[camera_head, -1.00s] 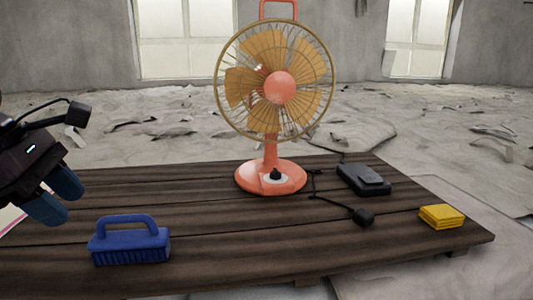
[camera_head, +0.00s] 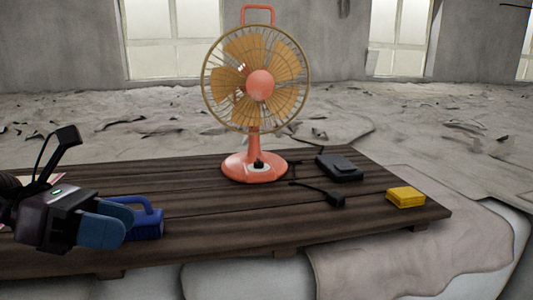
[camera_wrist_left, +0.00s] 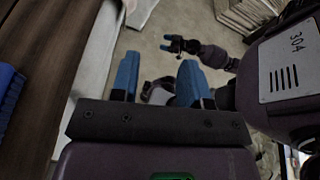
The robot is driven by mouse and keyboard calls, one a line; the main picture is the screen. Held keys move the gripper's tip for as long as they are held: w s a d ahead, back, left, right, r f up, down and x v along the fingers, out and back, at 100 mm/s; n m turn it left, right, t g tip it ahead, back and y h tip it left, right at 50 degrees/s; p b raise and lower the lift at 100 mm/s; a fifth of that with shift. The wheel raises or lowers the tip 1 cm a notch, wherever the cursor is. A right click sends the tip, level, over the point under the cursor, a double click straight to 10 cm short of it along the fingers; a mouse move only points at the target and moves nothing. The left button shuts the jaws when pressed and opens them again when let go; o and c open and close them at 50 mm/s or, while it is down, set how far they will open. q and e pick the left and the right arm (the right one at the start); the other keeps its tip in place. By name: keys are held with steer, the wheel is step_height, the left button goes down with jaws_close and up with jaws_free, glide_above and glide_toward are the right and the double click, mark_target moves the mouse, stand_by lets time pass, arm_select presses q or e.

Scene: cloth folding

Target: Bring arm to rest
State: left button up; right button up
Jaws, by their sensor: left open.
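My left gripper (camera_head: 112,226) is at the left of the head view, in front of the table's near edge, and partly covers the blue brush. Its blue fingers also show in the left wrist view (camera_wrist_left: 157,68), spread apart with nothing between them. My right gripper (camera_wrist_left: 170,43) shows small at the top of the left wrist view, away from the table. The right arm is not in the head view.
The dark wooden table (camera_head: 230,222) holds a blue brush (camera_head: 149,218), an orange fan (camera_head: 258,85), a black box (camera_head: 338,167), a black plug (camera_head: 336,199) and a yellow sponge-like block (camera_head: 405,197). The brush's edge shows in the left wrist view. The table's middle is clear.

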arm_select(q)
steer(key=w+a+f+m+t+y, duration=0.1)
steer(key=a+f+m+t+y, duration=0.2)
steer(key=m, duration=0.8)
steer(key=w+a+f+m+t+y, duration=0.1)
steer(key=a+f+m+t+y, duration=0.3)
steer(key=f+m+t+y, duration=0.3)
steer(key=w+a+f+m+t+y, duration=0.1)
steer(key=a+f+m+t+y, duration=0.3)
steer(key=m, duration=1.1)
step_height(320, 180, down, 3)
steer(key=shift+w+r+m+t+y, duration=0.1)
steer(key=shift+m+t+y, duration=0.2)
steer(key=shift+t+y, duration=0.3)
steer(key=s+d+f+n+g, duration=0.2)
steer(key=s+f+n+g, duration=0.4)
steer(key=s+f, duration=0.4)
steer(key=s+d+f+n+g, duration=0.3)
steer(key=s+f+n+g, duration=0.1)
steer(key=s+f+g, duration=0.6)
steer(key=w+f+t+h, duration=0.1)
steer(key=w+f+t, duration=0.6)
steer(key=f+t, duration=0.2)
step_height(320, 180, down, 2)
steer(key=shift+a+m, duration=0.3)
steer(key=shift+m, duration=0.1)
arm_select(e)
steer(key=shift+s+d+f, duration=0.25)
steer(key=shift+s+f, duration=0.3)
steer(key=shift+s, duration=0.15)
